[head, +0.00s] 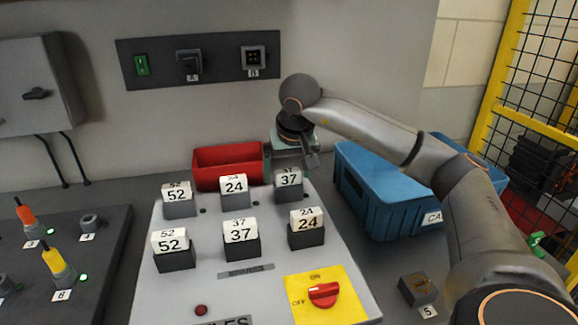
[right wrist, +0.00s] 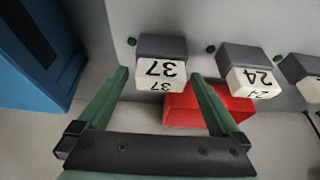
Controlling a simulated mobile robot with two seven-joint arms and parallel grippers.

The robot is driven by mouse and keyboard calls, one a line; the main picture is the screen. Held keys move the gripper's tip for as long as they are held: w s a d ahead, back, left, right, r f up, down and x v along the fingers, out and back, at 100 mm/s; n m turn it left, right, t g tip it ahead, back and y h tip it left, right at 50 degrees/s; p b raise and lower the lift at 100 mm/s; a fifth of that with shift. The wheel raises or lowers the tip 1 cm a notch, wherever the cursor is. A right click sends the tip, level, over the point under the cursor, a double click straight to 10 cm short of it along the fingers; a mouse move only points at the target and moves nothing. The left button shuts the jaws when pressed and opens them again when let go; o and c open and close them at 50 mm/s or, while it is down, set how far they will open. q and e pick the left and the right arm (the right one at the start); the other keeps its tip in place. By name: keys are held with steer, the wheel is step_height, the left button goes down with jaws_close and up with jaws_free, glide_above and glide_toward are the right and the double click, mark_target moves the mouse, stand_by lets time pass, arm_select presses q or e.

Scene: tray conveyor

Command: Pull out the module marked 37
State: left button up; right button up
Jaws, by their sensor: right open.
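Two modules with white tops marked 37 stand on the light panel (head: 215,290). One is at the back right (head: 288,186), the other at the front middle (head: 240,238). My right gripper (head: 293,160) is open, just behind and above the back right module. In the right wrist view this module (right wrist: 162,60) lies between the tips of the open right gripper (right wrist: 160,77), with a gap on both sides. I cannot tell whether the fingertips reach down to its sides. My left gripper is not in view.
Other modules on the panel are marked 52 (head: 179,200) and 24 (head: 235,192). A red bin (head: 225,170) stands behind the panel and a blue crate (head: 375,195) to its right. A red rotary switch (head: 323,294) sits at the front right.

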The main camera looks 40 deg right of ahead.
mark_target(288, 170)
steer(key=c, duration=1.3)
steer(key=shift+c, duration=0.5)
steer(key=shift+r+p, duration=2.65)
step_height(288, 170, up, 4)
steer(key=p, duration=0.4)
